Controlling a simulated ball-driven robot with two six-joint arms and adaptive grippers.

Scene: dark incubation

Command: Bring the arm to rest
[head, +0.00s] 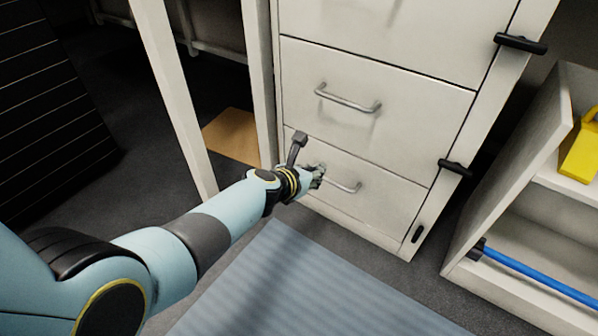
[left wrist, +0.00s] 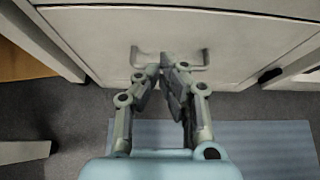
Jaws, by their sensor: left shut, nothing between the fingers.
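My left arm reaches in from the left in the head view, and its gripper (head: 318,175) is at the bottom drawer (head: 385,197), by the left end of that drawer's metal handle (head: 343,185). In the left wrist view the gripper (left wrist: 164,66) is shut with nothing between its fingers. The fingertips overlap the drawer handle (left wrist: 196,67) in that view; I cannot tell whether they touch it. The bottom drawer looks closed. My right gripper is not in view.
The drawer above (head: 372,100) is closed. An open shelf (head: 520,185) on the right holds a yellow object (head: 581,155) and a blue rod (head: 540,275). A blue-grey mat (head: 300,285) lies on the floor. White frame legs (head: 172,90) stand left of the cabinet.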

